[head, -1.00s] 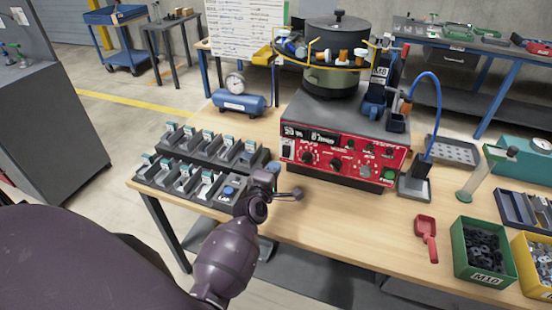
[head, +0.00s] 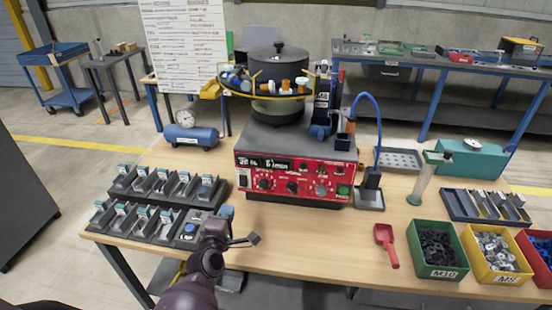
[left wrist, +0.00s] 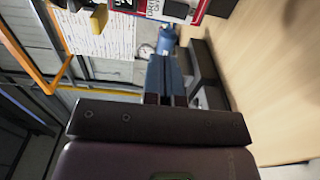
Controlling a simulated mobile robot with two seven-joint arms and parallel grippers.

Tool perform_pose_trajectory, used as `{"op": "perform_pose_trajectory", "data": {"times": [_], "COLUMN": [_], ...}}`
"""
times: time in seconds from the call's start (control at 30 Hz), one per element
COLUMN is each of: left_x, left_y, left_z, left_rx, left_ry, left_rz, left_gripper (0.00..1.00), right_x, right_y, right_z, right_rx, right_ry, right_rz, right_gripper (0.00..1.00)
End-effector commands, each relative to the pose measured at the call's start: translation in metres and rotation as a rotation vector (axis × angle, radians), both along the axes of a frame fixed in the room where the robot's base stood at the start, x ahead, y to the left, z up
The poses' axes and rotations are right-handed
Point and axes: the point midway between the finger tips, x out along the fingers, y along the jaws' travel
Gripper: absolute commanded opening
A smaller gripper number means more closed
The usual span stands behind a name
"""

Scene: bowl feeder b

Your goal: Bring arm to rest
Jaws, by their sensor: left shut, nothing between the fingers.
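My left gripper (head: 226,212) is shut and empty. In the head view its arm comes up from the bottom edge, and its blue fingertips show beside the right end of the black tray rows (head: 150,228), over the table's front part. Whether it touches the tray cannot be told. In the left wrist view the blue fingers (left wrist: 166,75) lie together with nothing between them. My right gripper is in neither view.
The red-fronted bowl feeder (head: 292,180) stands behind and right of the gripper. A blue air tank (head: 190,137) is at the back left. A red scoop (head: 386,245) and parts bins (head: 440,273) lie right. Bare wood (head: 310,235) lies between.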

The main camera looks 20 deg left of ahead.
Motion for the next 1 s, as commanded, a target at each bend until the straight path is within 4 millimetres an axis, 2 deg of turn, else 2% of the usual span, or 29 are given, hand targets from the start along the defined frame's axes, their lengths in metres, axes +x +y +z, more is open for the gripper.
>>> {"op": "perform_pose_trajectory", "data": {"times": [0.17,0.27,0.37,0.47,0.57,0.67,0.8,0.9,1.0], "left_x": [0.000,0.001,0.002,0.004,-0.005,-0.026,-0.075,-0.115,-0.152], "left_y": [0.000,-0.002,-0.006,-0.020,-0.032,-0.043,-0.057,-0.064,-0.070], "left_z": [0.000,-0.002,-0.001,0.007,0.006,-0.003,-0.029,-0.047,-0.063], "left_rx": [0.017,0.090,0.258,0.492,0.746,1.019,1.381,1.536,1.590], "left_ry": [0.005,0.033,0.091,0.147,0.219,0.305,0.432,0.498,0.538], "left_rz": [0.000,-0.012,-0.043,-0.098,-0.165,-0.244,-0.385,-0.475,-0.544], "left_gripper": [0.00,0.00,0.00,0.00,0.00,0.00,0.00,0.00,0.00], "right_x": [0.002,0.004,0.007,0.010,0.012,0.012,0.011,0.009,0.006], "right_y": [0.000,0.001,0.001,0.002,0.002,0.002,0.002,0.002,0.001], "right_z": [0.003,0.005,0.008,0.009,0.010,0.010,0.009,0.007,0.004], "right_rx": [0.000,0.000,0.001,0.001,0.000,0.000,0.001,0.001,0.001], "right_ry": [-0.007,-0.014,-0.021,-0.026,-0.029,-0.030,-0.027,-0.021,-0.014], "right_rz": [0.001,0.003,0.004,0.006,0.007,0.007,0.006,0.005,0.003], "right_gripper": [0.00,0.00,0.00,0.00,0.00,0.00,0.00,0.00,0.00]}}
